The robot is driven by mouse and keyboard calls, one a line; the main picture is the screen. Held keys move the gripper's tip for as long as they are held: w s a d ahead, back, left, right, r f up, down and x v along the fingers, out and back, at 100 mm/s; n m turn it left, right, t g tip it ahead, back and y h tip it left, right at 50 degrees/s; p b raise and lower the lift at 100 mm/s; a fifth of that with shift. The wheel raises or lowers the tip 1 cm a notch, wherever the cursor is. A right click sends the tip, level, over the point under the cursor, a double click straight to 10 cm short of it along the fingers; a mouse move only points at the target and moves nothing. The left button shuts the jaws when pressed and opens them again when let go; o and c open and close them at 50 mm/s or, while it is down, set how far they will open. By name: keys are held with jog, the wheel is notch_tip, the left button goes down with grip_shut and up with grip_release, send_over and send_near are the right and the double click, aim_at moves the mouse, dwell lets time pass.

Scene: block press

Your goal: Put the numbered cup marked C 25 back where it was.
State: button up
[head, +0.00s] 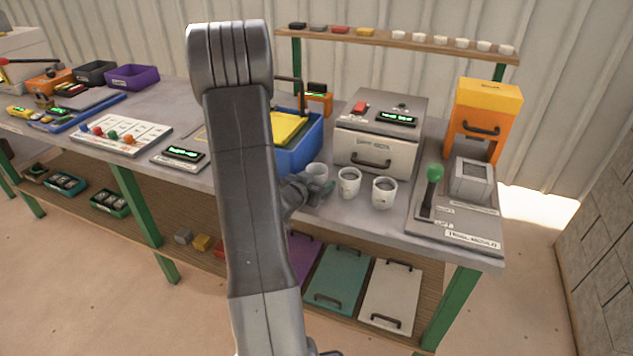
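Three white cups stand on the bench in front of the grey boxy machine: a left cup (317,171), a middle cup (349,183) and a right cup (384,192). The middle and right cups carry small dark marks, too small to read, so I cannot tell which is C 25. Several more small white cups (441,40) sit on the raised back shelf. My gripper (318,190) is low over the bench, just in front of the left cup and partly covering it. My arm hides part of the gripper. I cannot tell whether its fingers are open, shut or touching the cup.
The grey machine (378,140) stands behind the cups. A lever press (455,205) with a green knob is to their right, an orange dispenser (487,105) behind it. A blue bin (300,150) is left of the cups. The bench's front edge is close to the cups.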

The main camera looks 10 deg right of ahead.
jog(key=shift+r, duration=0.15)
jog(key=shift+r, duration=0.2)
jog(key=v, duration=1.2)
jog(key=shift+f, duration=0.25)
